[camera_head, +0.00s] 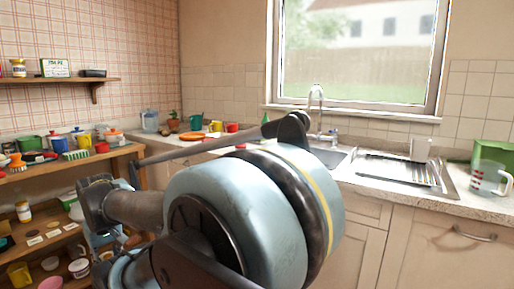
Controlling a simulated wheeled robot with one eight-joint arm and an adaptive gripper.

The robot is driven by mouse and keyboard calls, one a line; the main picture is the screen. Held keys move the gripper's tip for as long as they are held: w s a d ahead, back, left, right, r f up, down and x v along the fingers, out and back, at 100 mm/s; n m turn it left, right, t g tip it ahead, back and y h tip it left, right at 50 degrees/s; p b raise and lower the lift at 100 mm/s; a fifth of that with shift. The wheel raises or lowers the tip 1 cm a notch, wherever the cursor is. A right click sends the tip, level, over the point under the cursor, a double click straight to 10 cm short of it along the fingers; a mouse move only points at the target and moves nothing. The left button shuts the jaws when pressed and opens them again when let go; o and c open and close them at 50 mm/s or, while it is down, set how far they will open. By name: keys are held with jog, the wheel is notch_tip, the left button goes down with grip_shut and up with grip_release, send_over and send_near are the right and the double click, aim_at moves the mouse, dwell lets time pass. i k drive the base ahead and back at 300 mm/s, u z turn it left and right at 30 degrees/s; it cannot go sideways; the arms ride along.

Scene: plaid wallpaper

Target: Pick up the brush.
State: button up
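A small green item with a pale, bristle-like edge (75,154) lies on the top of the wooden shelf unit at the left; it looks like a brush, but it is too small to be sure. An orange item (16,162) further left on the same top could also be a brush. My arm fills the middle foreground. A dark part at the arm's left end (98,198) may be my gripper, in front of the shelves and apart from both items. Its fingers cannot be made out.
The wooden shelf top (125,151) is crowded with pots, jars and a dark plate. Lower shelves hold jars and bowls. A wall shelf (40,80) hangs above. The counter (470,207) with sink, drying rack (398,168) and mug (490,178) runs along the back and right.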

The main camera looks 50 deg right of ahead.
aim_at(242, 146)
jog(key=z, duration=1.65)
